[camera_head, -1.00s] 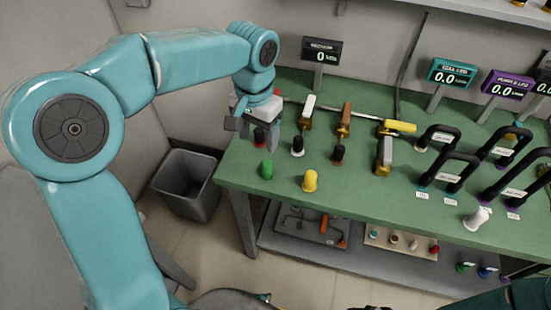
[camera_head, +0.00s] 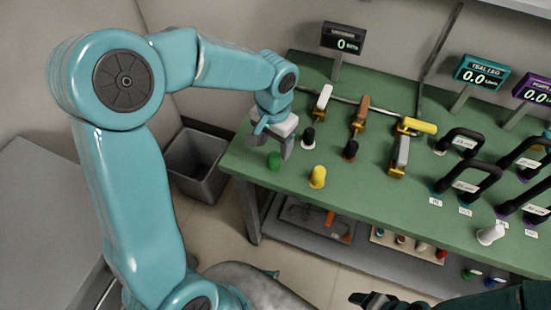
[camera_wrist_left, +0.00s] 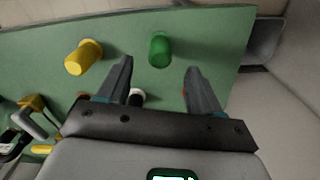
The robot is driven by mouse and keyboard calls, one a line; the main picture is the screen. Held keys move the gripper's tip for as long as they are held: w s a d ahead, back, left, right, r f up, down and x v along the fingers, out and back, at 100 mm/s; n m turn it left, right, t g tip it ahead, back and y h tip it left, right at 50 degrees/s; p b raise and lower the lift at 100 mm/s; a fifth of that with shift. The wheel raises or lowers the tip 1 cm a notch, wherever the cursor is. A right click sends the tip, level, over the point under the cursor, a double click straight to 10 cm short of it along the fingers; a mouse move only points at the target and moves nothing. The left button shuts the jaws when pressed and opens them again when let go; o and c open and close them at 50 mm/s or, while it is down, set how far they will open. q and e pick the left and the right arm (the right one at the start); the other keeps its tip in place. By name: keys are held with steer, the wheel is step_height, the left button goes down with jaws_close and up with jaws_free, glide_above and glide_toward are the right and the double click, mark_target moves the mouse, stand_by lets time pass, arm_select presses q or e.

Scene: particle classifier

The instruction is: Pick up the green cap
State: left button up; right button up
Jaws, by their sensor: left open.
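The green cap (camera_head: 274,160) stands upright near the left front corner of the green table. In the left wrist view the green cap (camera_wrist_left: 159,50) lies ahead of and between my two spread fingers, clear of both. My left gripper (camera_head: 270,148) is open and empty, just behind and above the cap in the head view; in the wrist view its fingertips (camera_wrist_left: 158,66) point toward the cap. My right gripper (camera_head: 372,299) shows only partly at the bottom edge, and its jaws cannot be made out.
A yellow cap (camera_head: 317,177) stands right of the green one. A white cap (camera_head: 490,234) is at the right. A grey bin (camera_head: 197,165) is left of the green table (camera_head: 378,205).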

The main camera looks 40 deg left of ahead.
mark_target(274, 155)
arm_select(q)
steer(key=shift+s+a+f, duration=0.1)
steer(key=shift+s+f, duration=0.05)
steer(key=shift+f, duration=0.15)
step_height(274, 155, down, 5)
steer(key=shift+f, duration=0.15)
steer(key=shift+w, duration=0.2)
steer(key=shift+c, duration=0.9)
steer(key=c, duration=0.9)
